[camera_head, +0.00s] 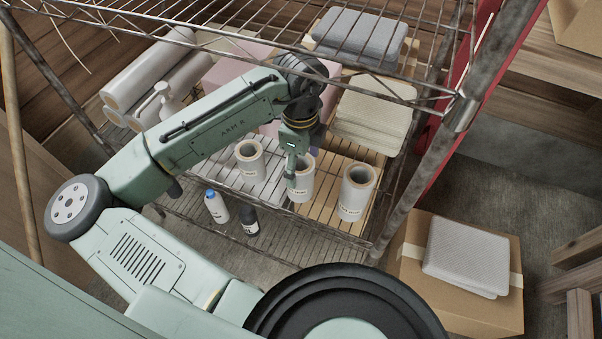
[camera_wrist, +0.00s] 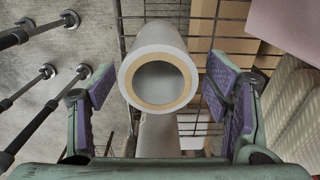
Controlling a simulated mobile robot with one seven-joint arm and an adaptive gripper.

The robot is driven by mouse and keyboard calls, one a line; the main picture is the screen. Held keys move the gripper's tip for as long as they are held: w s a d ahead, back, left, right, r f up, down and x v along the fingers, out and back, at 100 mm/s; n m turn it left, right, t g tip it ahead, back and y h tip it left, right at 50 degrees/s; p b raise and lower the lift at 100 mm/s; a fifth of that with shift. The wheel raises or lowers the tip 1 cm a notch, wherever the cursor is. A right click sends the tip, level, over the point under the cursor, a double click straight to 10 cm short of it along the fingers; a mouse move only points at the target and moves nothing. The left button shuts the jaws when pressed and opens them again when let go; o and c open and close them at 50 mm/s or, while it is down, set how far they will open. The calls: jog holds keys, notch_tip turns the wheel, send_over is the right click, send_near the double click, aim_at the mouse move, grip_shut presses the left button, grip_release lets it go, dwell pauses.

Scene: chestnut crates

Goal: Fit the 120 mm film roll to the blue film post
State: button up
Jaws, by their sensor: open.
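Several pale film rolls with tan cores stand on the wire shelf in the head view: one at left (camera_head: 250,162), one in the middle (camera_head: 304,184), one at right (camera_head: 357,192). Their labels are too small to read. My gripper (camera_head: 292,168) reaches down over the middle roll, partly hiding it. In the wrist view my gripper (camera_wrist: 158,86) is open, with its purple-padded fingers on either side of one roll (camera_wrist: 160,48), seen end-on. Gaps show between the roll and both pads. I cannot make out the blue film post in either view.
Wire shelving (camera_head: 395,88) hangs over my arm, with a rusty upright (camera_head: 428,160) to the right. A blue-capped bottle (camera_head: 216,207) and a dark bottle (camera_head: 249,221) stand lower. Stacked padded sheets (camera_head: 372,115) lie behind. A cardboard box (camera_head: 450,295) is at right.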

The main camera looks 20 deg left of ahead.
notch_tip(320, 180, down, 4)
jog(key=shift+s+f, duration=0.1)
jog(key=shift+c, duration=0.3)
jog(key=c, duration=1.4)
